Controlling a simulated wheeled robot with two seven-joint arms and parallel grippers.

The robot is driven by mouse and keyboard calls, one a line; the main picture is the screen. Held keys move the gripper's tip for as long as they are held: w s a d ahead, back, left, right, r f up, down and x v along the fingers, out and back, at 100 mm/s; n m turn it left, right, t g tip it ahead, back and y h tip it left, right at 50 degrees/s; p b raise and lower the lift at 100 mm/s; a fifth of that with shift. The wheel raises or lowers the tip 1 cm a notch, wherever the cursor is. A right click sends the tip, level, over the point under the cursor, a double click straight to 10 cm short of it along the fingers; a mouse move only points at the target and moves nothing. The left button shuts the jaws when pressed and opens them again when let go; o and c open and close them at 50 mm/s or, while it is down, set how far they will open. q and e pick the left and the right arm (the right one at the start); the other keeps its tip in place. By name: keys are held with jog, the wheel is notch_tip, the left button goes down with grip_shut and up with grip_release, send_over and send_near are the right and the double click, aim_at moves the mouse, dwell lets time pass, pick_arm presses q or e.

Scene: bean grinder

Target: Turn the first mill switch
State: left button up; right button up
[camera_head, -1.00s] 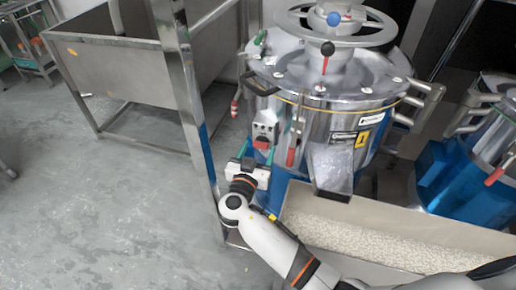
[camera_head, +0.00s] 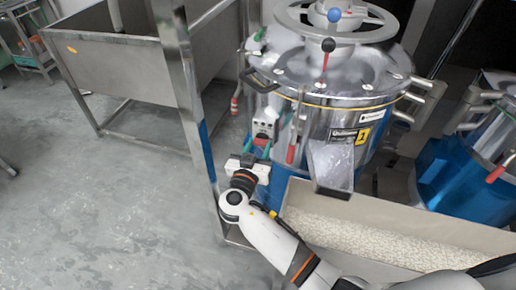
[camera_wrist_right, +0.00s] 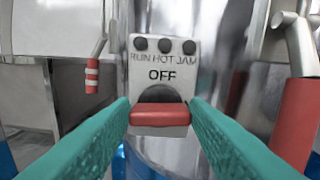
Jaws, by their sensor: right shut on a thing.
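The first mill (camera_head: 325,90) is a steel drum with a handwheel on top. Its grey switch box (camera_head: 265,126) is on the front left side. In the right wrist view the switch panel (camera_wrist_right: 163,70) has dark round lamps above "RUN HOT JAM" and the word "OFF". A red switch handle (camera_wrist_right: 160,115) lies horizontally below a dark round hub. My right gripper (camera_head: 257,153) is at the switch box, with its teal fingers on either side of the red handle, shut on it. My left gripper is out of view.
A long trough (camera_head: 400,225) of pale beans lies below the mill's chute (camera_head: 333,167). A steel bin frame (camera_head: 197,120) stands close left of my right gripper. A second mill (camera_head: 470,165) is at the right. Open floor (camera_head: 90,200) is at the left.

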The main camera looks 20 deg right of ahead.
jog(key=shift+f+n+b, duration=0.15)
jog(key=shift+n+b, duration=0.45)
jog(key=shift+n, duration=0.5)
jog(key=shift+n+b, duration=0.3)
jog(key=shift+n, duration=1.5)
jog(key=n, duration=0.2)
jog(key=shift+a+n, duration=0.1)
jog(key=shift+n, duration=0.3)
jog(key=n, duration=0.3)
jog(key=shift+n, duration=0.3)
jog(key=shift+w+f+n+p, duration=0.1)
jog(key=shift+n+p, duration=0.8)
jog(key=shift+n, duration=1.6)
jog(key=o, duration=1)
